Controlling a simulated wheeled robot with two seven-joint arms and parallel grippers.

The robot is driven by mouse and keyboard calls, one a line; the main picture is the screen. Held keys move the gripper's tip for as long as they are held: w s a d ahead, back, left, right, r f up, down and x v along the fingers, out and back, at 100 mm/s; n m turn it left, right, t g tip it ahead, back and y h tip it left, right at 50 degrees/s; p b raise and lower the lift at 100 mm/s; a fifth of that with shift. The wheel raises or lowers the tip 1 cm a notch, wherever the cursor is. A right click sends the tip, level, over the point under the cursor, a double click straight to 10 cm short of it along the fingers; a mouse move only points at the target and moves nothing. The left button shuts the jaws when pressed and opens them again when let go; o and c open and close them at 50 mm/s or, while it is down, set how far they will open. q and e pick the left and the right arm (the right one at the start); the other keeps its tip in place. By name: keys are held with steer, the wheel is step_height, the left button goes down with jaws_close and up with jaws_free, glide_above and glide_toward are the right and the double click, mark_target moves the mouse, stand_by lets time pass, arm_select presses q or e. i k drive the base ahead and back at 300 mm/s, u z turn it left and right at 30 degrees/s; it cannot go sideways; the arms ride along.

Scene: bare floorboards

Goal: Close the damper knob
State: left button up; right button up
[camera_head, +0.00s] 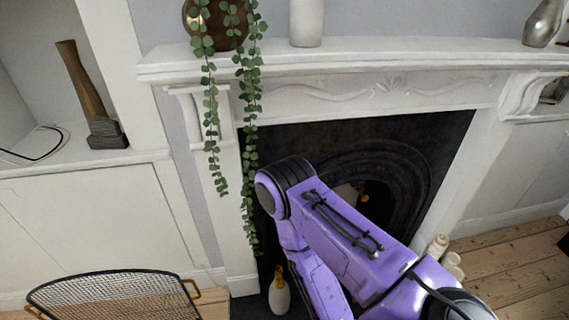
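A white fireplace surround (490,130) frames a dark fireplace insert (420,150) with a ringed arch. Inside the arch there is a small brass-coloured piece (364,196) beside a pale shape, partly behind my purple arm. I cannot tell whether the brass piece is the damper knob. My purple arm comes in from the lower right, reaches across the fireplace opening and bends down at its dark joint. Its hand end is out of the picture at the bottom, and no gripper shows. My arm hides much of the opening.
A trailing plant (250,80) hangs from the mantel (400,58) over the left side. A mesh screen (110,295) stands at lower left. A pale vase (280,294) stands on the hearth. White candles (437,247) stand right of my arm. Floorboards (515,260) at right look clear.

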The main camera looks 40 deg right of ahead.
mark_target(364, 197)
steer(key=u, duration=1.15)
steer(key=k, duration=0.6)
steer(key=z, duration=4.9)
steer(key=k, duration=1.05)
steer(key=u, duration=1.8)
steer(key=i, duration=0.3)
